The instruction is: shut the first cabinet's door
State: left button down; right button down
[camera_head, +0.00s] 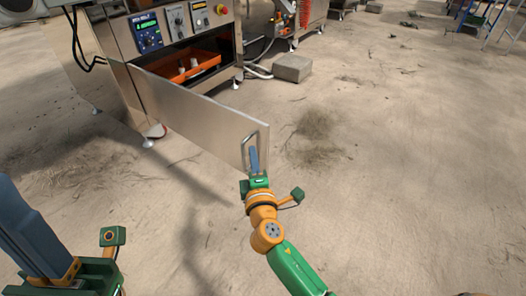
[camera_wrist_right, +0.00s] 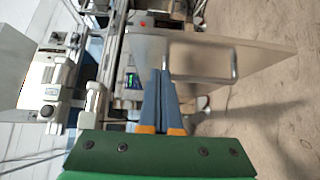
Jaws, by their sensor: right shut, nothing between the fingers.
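The first cabinet (camera_head: 120,85) stands at the upper left of the head view, a steel machine with a control panel. Its steel door (camera_head: 190,112) stands wide open, swung out toward the lower right, and also shows in the right wrist view (camera_wrist_right: 265,58). A metal loop handle (camera_head: 264,136) is at the door's free end. My right gripper (camera_head: 253,152) is shut and empty, with its blue fingers at the handle; in the wrist view the fingertips overlap the handle's left part. Contact cannot be told. My left gripper (camera_head: 25,205) is at the lower left, away from the door; its jaw opening is unclear.
An orange tray (camera_head: 205,63) holding small white items sits inside the open cabinet. A concrete block (camera_head: 292,67) lies on the ground right of the cabinet, near hoses. Another machine stands behind. The sandy ground right of the door is mostly clear, with dry grass tufts.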

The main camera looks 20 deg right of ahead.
aim_at(261, 138)
jog(key=shift+w+d+f, duration=0.1)
jog(key=shift+w+d, duration=0.4)
jog(key=shift+d, duration=0.3)
jog(key=shift+w+d, duration=0.45)
jog(key=shift+d, duration=0.35)
